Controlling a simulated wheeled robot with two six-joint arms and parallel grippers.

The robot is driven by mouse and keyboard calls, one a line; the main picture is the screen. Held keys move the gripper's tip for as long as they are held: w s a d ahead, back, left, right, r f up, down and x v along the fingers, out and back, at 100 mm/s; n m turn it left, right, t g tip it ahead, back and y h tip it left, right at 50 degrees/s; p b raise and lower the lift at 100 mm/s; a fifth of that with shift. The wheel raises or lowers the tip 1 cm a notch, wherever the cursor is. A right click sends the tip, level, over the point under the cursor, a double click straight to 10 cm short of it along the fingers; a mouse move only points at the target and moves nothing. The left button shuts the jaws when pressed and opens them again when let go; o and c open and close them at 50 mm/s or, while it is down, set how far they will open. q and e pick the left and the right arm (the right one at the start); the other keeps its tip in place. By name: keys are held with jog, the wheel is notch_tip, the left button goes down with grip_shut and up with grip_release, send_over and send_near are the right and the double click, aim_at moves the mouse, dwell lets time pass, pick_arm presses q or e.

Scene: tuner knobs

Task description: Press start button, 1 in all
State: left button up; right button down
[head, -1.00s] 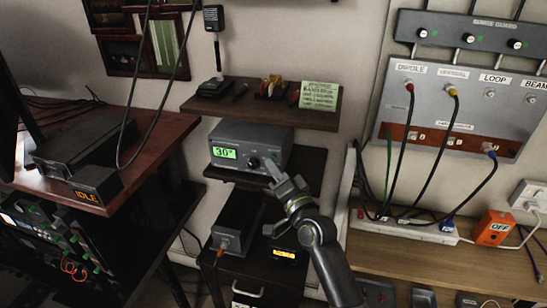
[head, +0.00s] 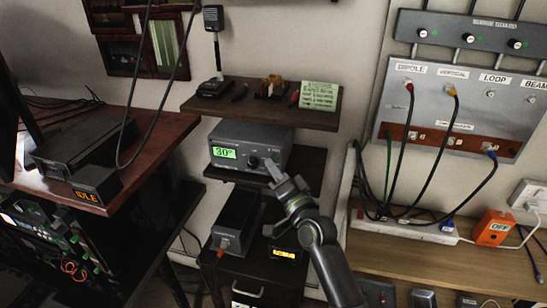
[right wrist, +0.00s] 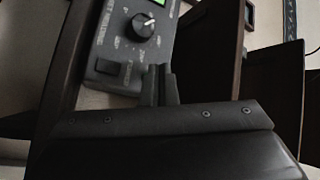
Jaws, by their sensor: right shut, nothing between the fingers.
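A grey control box (head: 240,135) with a green display reading 30° stands on the middle wall shelf. I cannot read the labels well enough to tell whether this is the start button. My right gripper (head: 271,165) is shut and empty, just in front of the box's lower right front. In the right wrist view its fingertips (right wrist: 158,72) appear beside the button; contact cannot be told. My left gripper is out of view.
An upper shelf (head: 225,109) with small items and a green note is above the box. A dark box (head: 236,222) stands below it. A desk (head: 110,205) with an IDLE display is on the left. A cabled panel (head: 455,110) is on the right.

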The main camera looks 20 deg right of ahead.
jog(key=shift+w+d, duration=0.1)
jog(key=shift+w+d, duration=0.15)
jog(key=shift+w, duration=0.1)
jog(key=shift+w+d, duration=0.15)
jog(key=shift+w, duration=0.15)
dwell(0.8)
jog(key=shift+s, duration=0.1)
jog(key=shift+s+a, duration=0.4)
jog(key=shift+s, duration=0.15)
dwell(0.3)
jog(key=shift+s+a+b, duration=0.2)
jog(key=shift+s+a, duration=0.5)
jog(key=shift+s, duration=0.35)
jog(key=shift+s+a+b, duration=0.2)
jog(key=shift+s+a, duration=0.5)
jog(key=shift+s, duration=0.35)
